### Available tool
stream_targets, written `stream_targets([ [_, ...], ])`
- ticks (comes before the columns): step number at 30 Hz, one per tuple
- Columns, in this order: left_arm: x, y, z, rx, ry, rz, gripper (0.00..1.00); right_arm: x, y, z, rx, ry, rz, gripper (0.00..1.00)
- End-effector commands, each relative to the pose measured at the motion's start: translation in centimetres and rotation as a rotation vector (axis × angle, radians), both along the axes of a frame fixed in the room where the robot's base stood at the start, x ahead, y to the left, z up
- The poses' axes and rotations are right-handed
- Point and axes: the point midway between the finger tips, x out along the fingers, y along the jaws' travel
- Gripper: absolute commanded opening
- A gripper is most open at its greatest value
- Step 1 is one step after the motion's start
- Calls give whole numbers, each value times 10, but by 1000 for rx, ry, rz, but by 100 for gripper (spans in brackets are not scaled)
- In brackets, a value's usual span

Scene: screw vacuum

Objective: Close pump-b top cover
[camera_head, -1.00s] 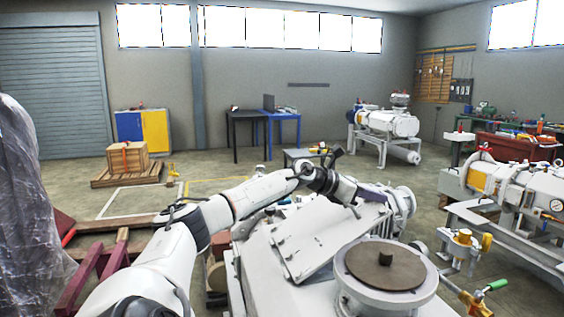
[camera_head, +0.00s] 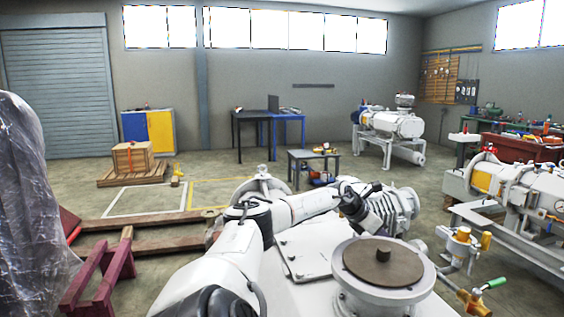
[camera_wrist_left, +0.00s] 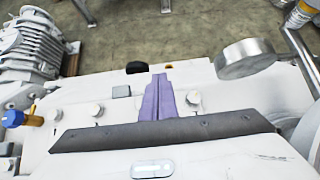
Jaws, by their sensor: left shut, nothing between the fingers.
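The pump's white top cover (camera_head: 303,256), a flat plate with bolts along its edge, lies on or close to the white pump body; any gap under it cannot be seen. My left arm crosses in front and hides its far part. In the left wrist view, a white bolted surface (camera_wrist_left: 205,103) lies beneath my left gripper (camera_wrist_left: 160,76). Its purple fingers are together with nothing between them. Whether they touch the surface is unclear. In the head view the fingertips are hard to make out near the arm's dark end. My right gripper is not in view.
A round flange with a brown disc (camera_head: 383,262) stands right of the cover. A brass valve with a green handle (camera_head: 490,284) is at the lower right. A plastic-wrapped object (camera_head: 28,200) stands at left. A small table (camera_head: 313,160) stands behind the pump.

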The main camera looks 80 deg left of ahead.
Motion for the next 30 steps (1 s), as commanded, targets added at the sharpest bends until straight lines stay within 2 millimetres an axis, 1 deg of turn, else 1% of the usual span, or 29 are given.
stream_targets([
  [4,-2,2,-4,1,0,2,0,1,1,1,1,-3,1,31],
  [17,-2,2,-2,0,-1,3,0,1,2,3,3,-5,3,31],
  [20,-3,2,7,1,-1,4,0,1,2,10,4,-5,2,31],
  [23,-4,4,24,1,-2,6,0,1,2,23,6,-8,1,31],
  [26,-6,5,48,1,-2,9,0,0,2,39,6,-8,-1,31],
  [27,-6,5,51,3,-5,7,0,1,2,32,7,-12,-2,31],
  [29,-6,5,64,4,-6,8,0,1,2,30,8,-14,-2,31],
  [30,-5,5,75,2,-7,7,0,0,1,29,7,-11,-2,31],
])
